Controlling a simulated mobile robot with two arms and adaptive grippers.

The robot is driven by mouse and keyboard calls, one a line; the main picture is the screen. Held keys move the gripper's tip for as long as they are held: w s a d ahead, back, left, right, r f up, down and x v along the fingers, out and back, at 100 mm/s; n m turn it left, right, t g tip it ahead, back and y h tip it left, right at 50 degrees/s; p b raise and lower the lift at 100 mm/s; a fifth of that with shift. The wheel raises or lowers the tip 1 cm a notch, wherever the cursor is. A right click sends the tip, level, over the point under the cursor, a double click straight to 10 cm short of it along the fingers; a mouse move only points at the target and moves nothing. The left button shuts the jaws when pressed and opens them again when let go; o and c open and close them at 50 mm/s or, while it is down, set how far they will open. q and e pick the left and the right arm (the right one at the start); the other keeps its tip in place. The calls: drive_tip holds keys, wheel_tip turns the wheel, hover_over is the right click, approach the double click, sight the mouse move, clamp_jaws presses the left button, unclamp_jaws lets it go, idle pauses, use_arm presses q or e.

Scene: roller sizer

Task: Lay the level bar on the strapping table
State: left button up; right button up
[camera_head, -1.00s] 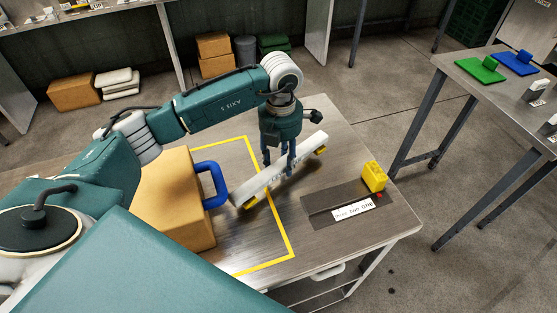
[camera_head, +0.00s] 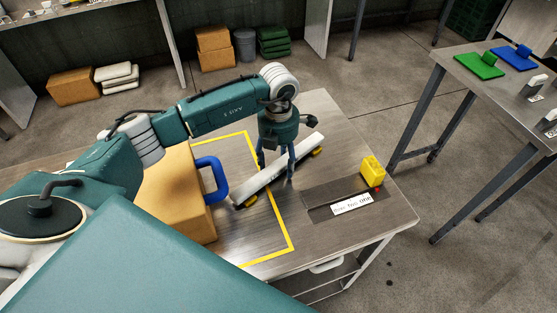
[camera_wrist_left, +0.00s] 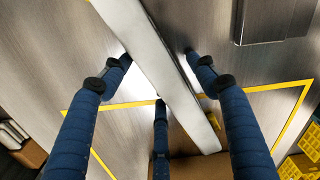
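The level bar (camera_head: 248,192), long and white with yellow end pieces, lies slantwise on the strapping table (camera_head: 335,150), across the yellow line. My left gripper (camera_head: 275,168) is over the bar's middle, fingers pointing down and spread. In the left wrist view the bar (camera_wrist_left: 150,55) runs between the blue fingers of the gripper (camera_wrist_left: 158,70). A gap shows between the bar and the right finger; contact at the other fingers cannot be told. My right gripper is not in view.
A cardboard box (camera_head: 178,200) with a blue handle (camera_head: 218,182) beside it stands left of the bar. A dark recessed plate (camera_head: 330,195) with a label and a yellow block (camera_head: 373,170) lies to the right. Another table (camera_head: 480,80) stands farther right.

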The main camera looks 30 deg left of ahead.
sight(279, 161)
use_arm(q)
drive_tip(key=shift+r, duration=0.4)
wheel_tip(279, 161, up, 12)
drive_tip(key=b, duration=0.2)
drive_tip(key=shift+f+b, duration=0.25)
drive_tip(key=shift+b, duration=0.1)
drive_tip(key=shift+f, duration=0.1)
